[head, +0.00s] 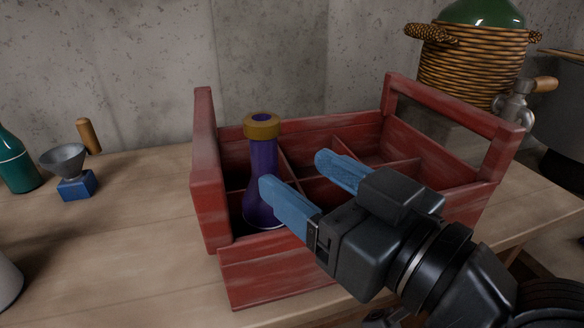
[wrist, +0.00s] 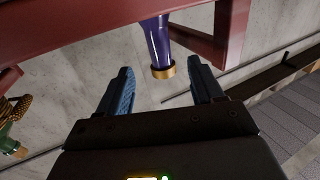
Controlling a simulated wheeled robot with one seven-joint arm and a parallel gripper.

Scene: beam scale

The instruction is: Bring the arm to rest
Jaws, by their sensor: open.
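My gripper (head: 293,170) is open, with two blue fingers, above the front of the red wooden crate (head: 212,180). A purple bottle (head: 263,160) with a gold rim stands upright in the crate's front left compartment. In the head view the near finger covers part of the bottle's right side. The wrist view shows the bottle (wrist: 157,42) beyond the open fingertips (wrist: 161,68), with nothing gripped between them. I cannot tell whether the near finger touches the bottle. My arm comes in from the lower right.
The other crate compartments that I can see look empty. A blue-based funnel stand (head: 76,180) and a green bottle (head: 15,163) stand left on the wooden table (head: 130,245). A wicker-covered green jug (head: 470,65) and a metal device (head: 515,105) are behind right. The front left table is mostly clear.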

